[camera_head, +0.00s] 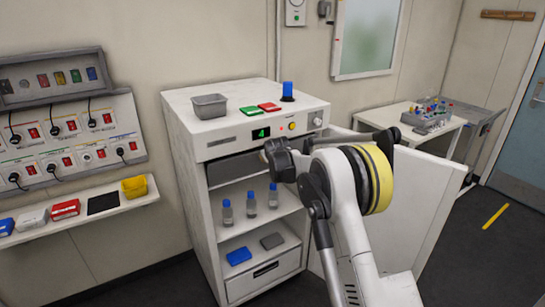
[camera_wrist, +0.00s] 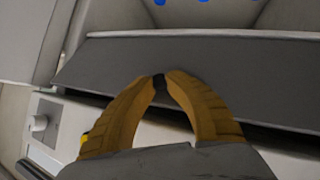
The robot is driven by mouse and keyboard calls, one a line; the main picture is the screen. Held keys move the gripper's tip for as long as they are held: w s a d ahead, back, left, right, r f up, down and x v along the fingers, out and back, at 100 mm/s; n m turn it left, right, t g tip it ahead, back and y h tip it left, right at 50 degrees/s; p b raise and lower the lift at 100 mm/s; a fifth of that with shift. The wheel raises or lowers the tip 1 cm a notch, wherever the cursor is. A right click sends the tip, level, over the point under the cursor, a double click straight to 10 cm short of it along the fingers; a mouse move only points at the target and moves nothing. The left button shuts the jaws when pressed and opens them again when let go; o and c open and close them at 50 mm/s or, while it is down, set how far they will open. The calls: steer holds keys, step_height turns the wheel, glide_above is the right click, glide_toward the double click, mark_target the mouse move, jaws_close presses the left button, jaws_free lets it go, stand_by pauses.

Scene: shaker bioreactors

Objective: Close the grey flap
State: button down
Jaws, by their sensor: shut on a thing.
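The grey flap (camera_wrist: 215,65) is a wide dark panel across the middle of the wrist view, with a dark gap along its edge beside the control panel. In the head view the flap (camera_head: 232,169) is at the top of the cabinet opening, under the control panel, partly hidden by my arm. My gripper (camera_wrist: 160,84) has its yellow-brown fingers closed together over the flap, with a small dark piece between the tips. It appears shut on a part of the flap. The exact grip and the flap's tilt are hard to tell.
The white cabinet (camera_head: 188,135) stands with its door (camera_head: 425,205) swung open to the right. Blue-capped bottles (camera_head: 250,203) stand on its shelf. Below are a blue box (camera_head: 239,256) and a grey box (camera_head: 272,241). A metal tray (camera_head: 209,106) sits on top.

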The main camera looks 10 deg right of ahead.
steer(key=shift+w+r, duration=0.15)
steer(key=shift+w, duration=0.1)
stand_by(0.3)
steer(key=c, duration=1.3)
jaws_free()
steer(key=shift+w, duration=0.1)
steer(key=shift+o, duration=0.2)
steer(key=v, duration=1.2)
